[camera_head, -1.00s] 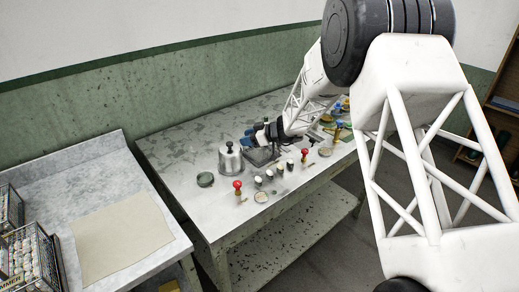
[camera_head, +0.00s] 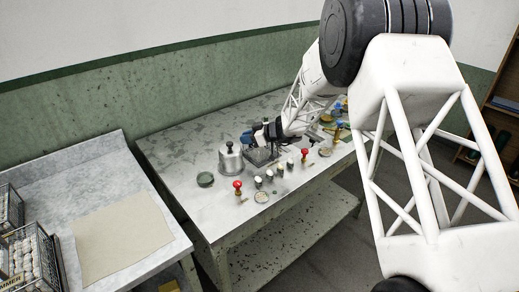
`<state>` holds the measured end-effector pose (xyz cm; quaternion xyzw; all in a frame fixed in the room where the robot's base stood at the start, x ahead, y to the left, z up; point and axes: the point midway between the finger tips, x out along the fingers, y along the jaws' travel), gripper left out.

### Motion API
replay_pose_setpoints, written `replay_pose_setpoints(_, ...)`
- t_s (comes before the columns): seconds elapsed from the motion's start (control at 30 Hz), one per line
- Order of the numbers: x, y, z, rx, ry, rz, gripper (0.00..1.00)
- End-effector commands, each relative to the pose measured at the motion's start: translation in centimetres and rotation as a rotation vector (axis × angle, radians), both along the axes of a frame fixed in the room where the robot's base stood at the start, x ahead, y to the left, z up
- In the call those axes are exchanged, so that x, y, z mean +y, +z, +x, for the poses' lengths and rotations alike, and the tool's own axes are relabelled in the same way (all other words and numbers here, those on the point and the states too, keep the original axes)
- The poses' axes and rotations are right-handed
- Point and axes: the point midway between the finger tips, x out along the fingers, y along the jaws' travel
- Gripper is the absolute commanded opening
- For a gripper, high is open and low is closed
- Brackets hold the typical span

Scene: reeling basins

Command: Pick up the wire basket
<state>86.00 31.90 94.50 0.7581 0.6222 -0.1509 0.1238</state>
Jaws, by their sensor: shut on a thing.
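My gripper (camera_head: 263,136) is over the far-middle part of the worktable (camera_head: 185,165), small in view. It is shut on a small dark grey piece (camera_head: 262,156) just below it, which looks like the wire basket. The fingertips and the grip are too small to make out. Whether the basket touches the tabletop cannot be told.
A metal canister with a black knob (camera_head: 230,160) stands close left of the gripper. A round dark dish (camera_head: 205,180), red-topped pieces (camera_head: 238,188) and several small jars lie in front. Wire crates of white cocoons (camera_head: 22,262) stand on the left bench beside a beige sheet (camera_head: 122,236).

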Motion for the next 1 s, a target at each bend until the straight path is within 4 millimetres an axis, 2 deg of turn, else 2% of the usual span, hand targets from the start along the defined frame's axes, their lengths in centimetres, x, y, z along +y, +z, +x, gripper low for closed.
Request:
replay_pose_setpoints(0.53,0.0,0.5,0.0,-0.001,0.000,0.001,0.00)
replay_pose_setpoints(0.67,0.0,1.4,0.0,-0.001,-0.001,0.001,0.00)
replay_pose_setpoints(0.87,0.0,3.8,0.0,-0.003,0.000,0.000,0.00)
replay_pose_setpoints(1.0,-0.6,3.8,-1.5,-0.001,-0.001,0.000,0.00)
